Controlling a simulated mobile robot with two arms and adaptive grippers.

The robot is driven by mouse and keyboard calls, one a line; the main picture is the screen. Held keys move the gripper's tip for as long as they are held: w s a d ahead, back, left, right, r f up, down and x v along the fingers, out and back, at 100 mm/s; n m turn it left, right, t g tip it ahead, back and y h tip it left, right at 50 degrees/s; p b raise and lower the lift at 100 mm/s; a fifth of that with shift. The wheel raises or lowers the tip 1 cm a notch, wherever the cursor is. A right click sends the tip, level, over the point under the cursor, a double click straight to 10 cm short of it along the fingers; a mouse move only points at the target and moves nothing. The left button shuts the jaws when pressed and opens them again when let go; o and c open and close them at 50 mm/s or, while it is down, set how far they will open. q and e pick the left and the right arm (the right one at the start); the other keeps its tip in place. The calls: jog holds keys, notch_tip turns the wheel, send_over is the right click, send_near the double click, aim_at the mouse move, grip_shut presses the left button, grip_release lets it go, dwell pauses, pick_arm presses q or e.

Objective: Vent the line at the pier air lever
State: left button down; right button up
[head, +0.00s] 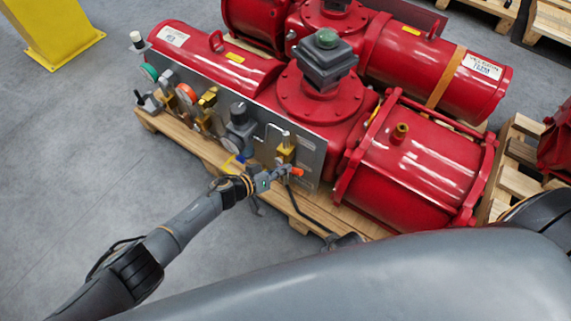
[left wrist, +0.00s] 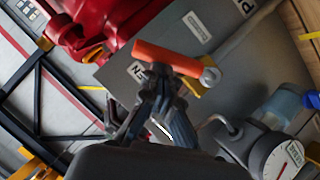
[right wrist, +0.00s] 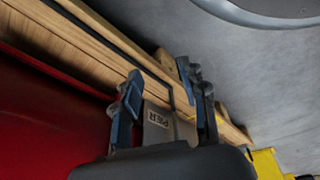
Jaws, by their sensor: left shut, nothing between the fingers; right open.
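The air lever, with an orange-red handle (head: 297,172), sits at the right end of the grey control panel (head: 308,150). In the left wrist view the handle (left wrist: 168,57) lies just beyond my fingertips, joined to a round grey pivot. My left gripper (head: 279,174) is shut and empty, its tips at or very near the handle; I cannot tell whether they touch. The left wrist view shows the closed fingers (left wrist: 160,80). My right gripper (right wrist: 160,88) is open and empty, low beside the wooden pallet. A small grey lettered plate (right wrist: 157,122) shows between its fingers.
The red actuator (head: 415,160) stands on a wooden pallet (head: 190,145). Regulators and gauges (head: 240,130) line the panel left of the lever. A yellow post (head: 50,35) stands at the top left. The grey floor (head: 60,150) on the left is clear.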

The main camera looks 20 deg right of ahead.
pick_arm(q)
jog(key=shift+s+d+f+m+t+y, duration=0.25)
jog(key=shift+s+f+m+t+y, duration=0.1)
jog(key=shift+f+m, duration=0.15)
jog(key=shift+s+d+f+m+t+y, duration=0.25)
jog(key=shift+s+d+f+m, duration=0.1)
jog(key=shift+f, duration=0.3)
jog(key=shift+s+d+f+m+t+y, duration=0.2)
jog(key=shift+s+f+m+t+y, duration=0.1)
jog(key=shift+f+m, duration=0.2)
pick_arm(e)
jog(key=shift+s+d+f, duration=0.2)
jog(key=shift+s+f, duration=0.6)
jog(key=shift+f, duration=0.25)
jog(key=shift+w+r, duration=0.15)
pick_arm(q)
jog(key=v, duration=1.2)
